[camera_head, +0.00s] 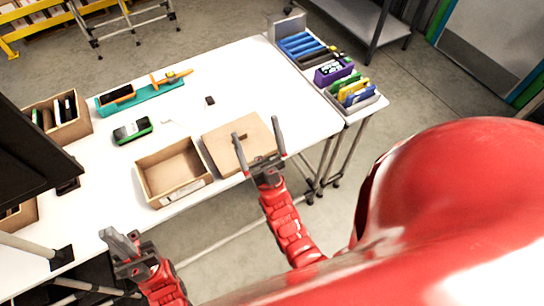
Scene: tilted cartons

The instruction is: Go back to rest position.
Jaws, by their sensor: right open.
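My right gripper (256,130) is open, its two grey fingers apart and pointing away from me. It appears in front of a tan carton (215,140) with a flat top at the table's near edge. I see nothing between its fingers, but cannot tell whether it touches the carton. My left gripper (119,240) is at the lower left, near the table's front edge. Its fingers are seen at a steep angle, so I cannot tell whether they are open or shut. An open, empty-looking carton (148,187) stands left of the flat-topped one.
The white table (225,93) holds a teal tray (160,91), a green-and-black device (132,130) and a carton of dark items (75,130). Coloured items fill a rack (368,102) at right. A dark screen (30,150) blocks the left side.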

